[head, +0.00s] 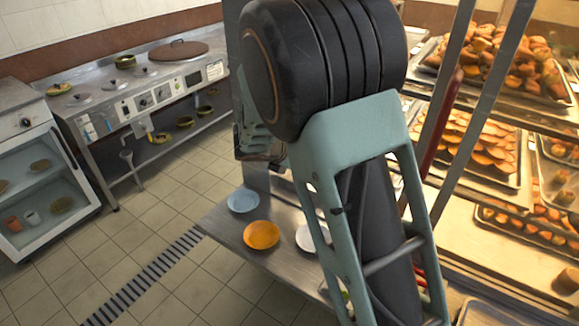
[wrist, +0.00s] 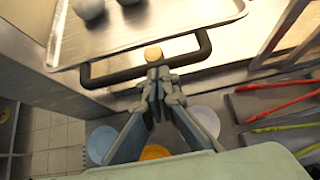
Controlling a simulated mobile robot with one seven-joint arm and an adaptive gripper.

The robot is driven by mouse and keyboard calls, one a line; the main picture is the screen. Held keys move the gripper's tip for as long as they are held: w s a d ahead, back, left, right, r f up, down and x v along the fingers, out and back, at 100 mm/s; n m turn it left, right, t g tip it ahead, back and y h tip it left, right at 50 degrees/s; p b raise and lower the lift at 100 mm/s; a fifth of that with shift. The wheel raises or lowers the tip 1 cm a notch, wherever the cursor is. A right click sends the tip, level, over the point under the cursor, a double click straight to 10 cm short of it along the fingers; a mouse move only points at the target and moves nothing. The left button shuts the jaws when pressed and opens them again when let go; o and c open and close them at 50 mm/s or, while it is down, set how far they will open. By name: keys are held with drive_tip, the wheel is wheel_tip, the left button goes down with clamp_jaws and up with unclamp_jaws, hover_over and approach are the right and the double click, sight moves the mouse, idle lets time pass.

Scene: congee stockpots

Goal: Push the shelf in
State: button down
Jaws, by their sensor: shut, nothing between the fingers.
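In the wrist view my gripper (wrist: 160,75) has its fingers together and empty. The fingertips overlap the middle of a dark, U-shaped handle (wrist: 108,76) on the front of a pale shelf (wrist: 75,92); I cannot tell whether they touch it. A metal tray (wrist: 185,33) with a few round pale items lies on the shelf, behind the handle. A small round tan piece (wrist: 153,53) shows just inside the handle. In the head view a lit display case with pale shelf boards (head: 490,262) stands at the right. My arm covers the middle there and hides my gripper and the handle.
Below my gripper, a metal counter (head: 225,222) holds a blue plate (head: 243,200), an orange plate (head: 261,235) and a white plate (head: 308,238). Red-handled (wrist: 278,84) and green-handled tongs (wrist: 285,125) lie at the right. Pastry trays (head: 470,148) fill the case. Tiled floor is open at left.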

drive_tip(key=w+d+p, duration=0.1)
drive_tip(key=w+d, duration=0.1)
drive_tip(key=w, duration=0.1)
drive_tip(key=w+d, duration=0.2)
drive_tip(key=w, duration=0.1)
drive_tip(key=w+d+p, duration=0.1)
drive_tip(key=w+d, duration=0.2)
drive_tip(key=shift+w+d+p, duration=0.1)
drive_tip(key=shift+w+p, duration=0.05)
drive_tip(key=shift+p, duration=0.2)
